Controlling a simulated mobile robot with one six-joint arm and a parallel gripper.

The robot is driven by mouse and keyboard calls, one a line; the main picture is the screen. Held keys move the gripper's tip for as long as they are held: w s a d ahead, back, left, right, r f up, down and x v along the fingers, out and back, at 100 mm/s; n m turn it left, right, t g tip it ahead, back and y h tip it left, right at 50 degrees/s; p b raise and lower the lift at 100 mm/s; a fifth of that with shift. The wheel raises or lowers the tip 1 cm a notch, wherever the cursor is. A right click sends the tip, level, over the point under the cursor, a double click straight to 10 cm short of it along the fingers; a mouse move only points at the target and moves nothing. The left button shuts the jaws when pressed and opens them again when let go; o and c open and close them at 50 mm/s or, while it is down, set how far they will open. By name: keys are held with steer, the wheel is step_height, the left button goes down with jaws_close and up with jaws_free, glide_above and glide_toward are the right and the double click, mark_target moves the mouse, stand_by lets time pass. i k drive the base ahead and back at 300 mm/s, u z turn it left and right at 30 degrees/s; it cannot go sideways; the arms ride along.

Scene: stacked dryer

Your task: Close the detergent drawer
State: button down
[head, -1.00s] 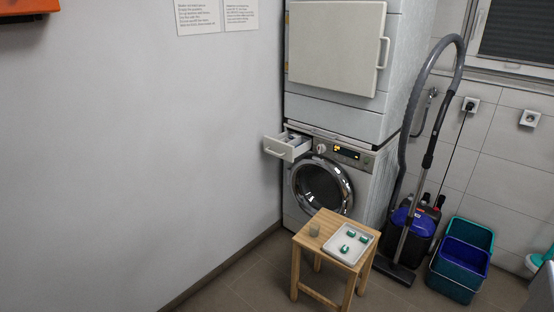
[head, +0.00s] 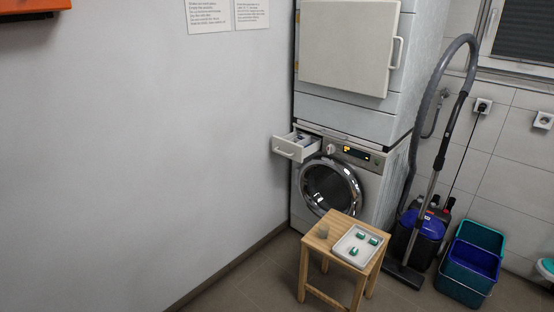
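The detergent drawer (head: 291,148) is a white drawer with a handle on its front. It is pulled out at the top left of the silver-fronted washing machine (head: 335,182), close to the wall on the left. Its inside shows from above. The washing machine's round door is shut and a small lit display shows right of the drawer. My gripper is not in view.
A wooden stool (head: 322,246) with a tray (head: 341,252) of green-and-white pieces and a small cup stands before the machine. A vacuum cleaner (head: 421,230) and buckets (head: 470,262) stand right. A dryer (head: 356,106) sits above. Floor left of the stool is clear.

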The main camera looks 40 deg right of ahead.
mark_target(289, 145)
steer(key=z, duration=0.05)
steer(key=i, duration=1)
